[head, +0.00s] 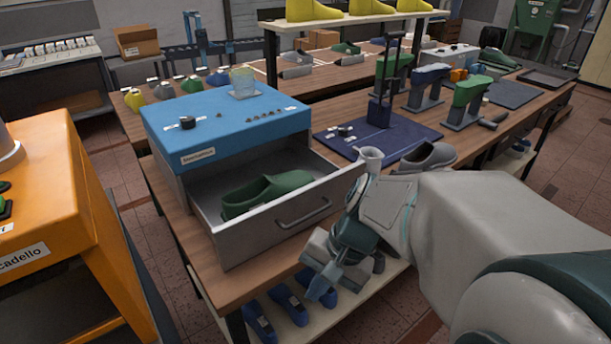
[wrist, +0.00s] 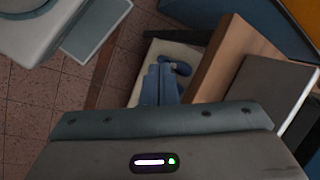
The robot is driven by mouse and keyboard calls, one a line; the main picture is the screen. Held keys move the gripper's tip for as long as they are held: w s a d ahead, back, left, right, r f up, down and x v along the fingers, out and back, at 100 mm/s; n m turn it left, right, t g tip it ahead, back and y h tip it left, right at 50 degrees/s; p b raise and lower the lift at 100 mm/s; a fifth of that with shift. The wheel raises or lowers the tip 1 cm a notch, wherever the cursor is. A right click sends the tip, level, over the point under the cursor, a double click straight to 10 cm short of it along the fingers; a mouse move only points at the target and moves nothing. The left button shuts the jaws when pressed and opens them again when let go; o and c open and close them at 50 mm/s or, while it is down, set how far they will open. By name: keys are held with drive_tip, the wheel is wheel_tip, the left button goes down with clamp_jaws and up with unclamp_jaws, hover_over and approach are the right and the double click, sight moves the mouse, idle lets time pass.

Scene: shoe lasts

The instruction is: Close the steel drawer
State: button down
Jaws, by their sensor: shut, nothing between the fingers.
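The steel drawer (head: 250,243) is pulled out of the blue-topped cabinet (head: 215,118) on the wooden bench. Its bar handle (head: 303,213) is on the front face. A green shoe last (head: 266,194) lies inside the drawer. My gripper (head: 322,284) is in front of and to the right of the drawer front, pointing down, below handle height. It appears apart from the handle, is shut and holds nothing. In the wrist view a grey panel (wrist: 262,92), probably the drawer, shows at right beside the wooden bench edge (wrist: 222,62).
Blue lasts (head: 290,305) lie on the lower shelf under the bench. An orange machine (head: 75,210) stands at left.

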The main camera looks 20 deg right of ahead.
drive_tip(key=w+f+m+t+y+b, duration=0.2)
drive_tip(key=w+f+m+y, duration=0.15)
drive_tip(key=m, duration=0.25)
drive_tip(key=m+t+h+b, duration=0.2)
drive_tip(key=m+t+b, duration=0.3)
drive_tip(key=m+t, duration=1.1)
approach(340, 195)
drive_tip(key=w, duration=0.2)
drive_tip(key=w+a+r+m+g, duration=0.1)
drive_tip(key=w, duration=0.1)
drive_tip(key=w+a+m, duration=0.1)
drive_tip(key=w, duration=0.1)
drive_tip(key=shift+w+r+g+b, duration=0.2)
drive_tip(key=shift+g+b, duration=0.1)
drive_tip(key=shift+b, duration=0.05)
drive_tip(key=shift+w, duration=0.1)
